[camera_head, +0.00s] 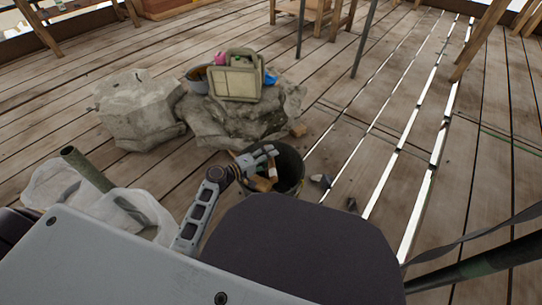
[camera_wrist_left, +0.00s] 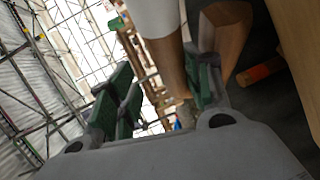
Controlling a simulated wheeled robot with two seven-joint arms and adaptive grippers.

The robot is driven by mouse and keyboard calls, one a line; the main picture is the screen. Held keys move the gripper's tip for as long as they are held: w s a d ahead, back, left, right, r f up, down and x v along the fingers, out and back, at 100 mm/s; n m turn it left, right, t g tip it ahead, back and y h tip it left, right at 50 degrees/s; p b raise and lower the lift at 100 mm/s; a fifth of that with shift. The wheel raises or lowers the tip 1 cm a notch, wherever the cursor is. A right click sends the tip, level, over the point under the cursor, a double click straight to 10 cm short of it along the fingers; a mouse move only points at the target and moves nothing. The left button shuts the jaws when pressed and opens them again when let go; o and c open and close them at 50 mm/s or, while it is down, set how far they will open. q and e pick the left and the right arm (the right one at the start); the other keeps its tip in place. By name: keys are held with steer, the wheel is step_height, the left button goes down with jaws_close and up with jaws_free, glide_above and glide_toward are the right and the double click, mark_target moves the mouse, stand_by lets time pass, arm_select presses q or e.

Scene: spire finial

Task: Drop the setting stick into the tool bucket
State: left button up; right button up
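The dark tool bucket (camera_head: 293,168) stands on the plank floor, with wooden and orange-brown pieces (camera_head: 264,184) in it. My left gripper (camera_head: 257,158) is over the bucket's left side, at its mouth. In the left wrist view the green-padded fingers (camera_wrist_left: 160,85) stand apart, so the gripper is open. A rod-like piece (camera_wrist_left: 162,28), white above and brown below, lies between them, close to the right finger. I cannot tell whether it is the setting stick or whether it touches that finger. Another wooden piece (camera_wrist_left: 226,35) is behind that finger. My right gripper is not in view.
Two rough stone blocks (camera_head: 137,105) (camera_head: 222,125) stand behind the bucket; the right one carries a beige bag (camera_head: 235,82) and a grey bowl (camera_head: 197,78). A white sack (camera_head: 50,180) with a tube (camera_head: 85,167) is at left. Small dark bits lie right of the bucket.

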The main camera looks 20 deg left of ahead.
arm_select(q)
steer(key=shift+v, duration=5.2)
steer(key=shift+r, duration=0.1)
step_height(320, 180, up, 21)
steer(key=p, duration=2.1)
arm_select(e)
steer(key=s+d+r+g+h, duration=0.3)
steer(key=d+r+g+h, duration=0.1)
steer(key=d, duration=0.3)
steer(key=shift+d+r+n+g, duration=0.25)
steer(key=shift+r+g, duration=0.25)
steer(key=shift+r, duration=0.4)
arm_select(q)
steer(key=shift+r+p, duration=0.45)
steer(key=shift+p, duration=0.1)
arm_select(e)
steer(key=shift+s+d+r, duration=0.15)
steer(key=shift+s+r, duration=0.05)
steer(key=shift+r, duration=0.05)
